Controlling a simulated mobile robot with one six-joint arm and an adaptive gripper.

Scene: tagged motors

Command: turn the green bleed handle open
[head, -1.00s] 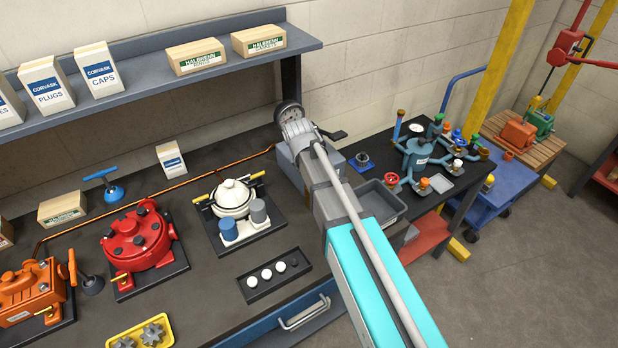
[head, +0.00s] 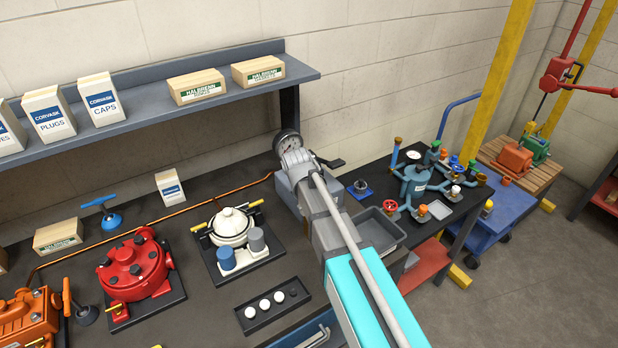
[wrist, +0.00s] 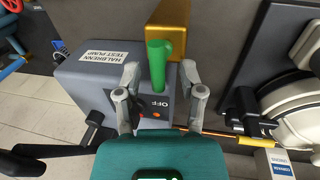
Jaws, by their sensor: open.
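The green bleed handle (wrist: 158,62) shows in the wrist view as a stubby green lever beside a brass block (wrist: 172,28) on the grey test pump (wrist: 93,75). My gripper (wrist: 160,78) is open, with one grey finger on each side of the handle. Gaps show between handle and fingers, so it is not gripped. An "OFF" label and a small orange spot lie just below the handle's near end.
A black lever (head: 331,163) sticks out beside the pump. A white-lidded motor (head: 232,226) is to the left, and a grey bin (head: 378,229) to the right. A copper pipe (head: 205,190) runs along the back of the bench under the shelf (head: 150,102).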

